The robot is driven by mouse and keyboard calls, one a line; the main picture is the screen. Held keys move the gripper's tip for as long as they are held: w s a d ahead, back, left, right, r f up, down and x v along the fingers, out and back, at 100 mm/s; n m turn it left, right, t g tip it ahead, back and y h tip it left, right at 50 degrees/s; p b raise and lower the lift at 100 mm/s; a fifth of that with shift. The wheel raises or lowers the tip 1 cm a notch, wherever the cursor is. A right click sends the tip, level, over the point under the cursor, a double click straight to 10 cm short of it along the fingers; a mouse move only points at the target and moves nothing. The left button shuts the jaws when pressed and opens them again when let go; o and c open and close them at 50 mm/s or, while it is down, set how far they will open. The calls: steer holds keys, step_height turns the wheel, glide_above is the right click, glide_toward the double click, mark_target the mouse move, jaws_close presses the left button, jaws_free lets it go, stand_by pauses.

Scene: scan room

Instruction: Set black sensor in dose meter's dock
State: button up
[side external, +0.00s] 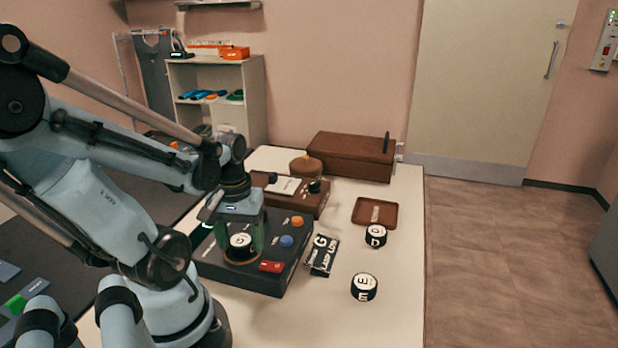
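A black control box (280,255) with an orange knob, a blue knob and a red button lies under my gripper. A round black puck with a white marked top (241,242) is at its left part, above or in a tan ring (242,260). My gripper (241,246) points down with one finger on each side of this puck; whether they press on it is unclear. Two similar black pucks stand on the table, one near the tray (376,236), one nearer the front (364,287). I cannot tell which device is the dose meter.
A brown device with a pale panel (297,188) stands behind the black box. A brown tray (375,212), a brown case (350,156) and a black card lettered "G" (322,256) are on the pale table (395,310). The table's right front is clear.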

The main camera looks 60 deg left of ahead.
mark_target(241, 239)
steer(key=shift+o, duration=0.6)
steer(key=shift+r, duration=0.1)
step_height(241, 239, up, 12)
steer(key=w+d+f+m+t, duration=0.3)
steer(key=w+d+m+t, duration=0.4)
steer(key=w+d+m, duration=0.4)
steer(key=w+d, duration=0.1)
steer(key=w, duration=0.2)
steer(key=shift+d+f, duration=0.35)
steer(key=shift+d, duration=0.05)
stand_by(0.7)
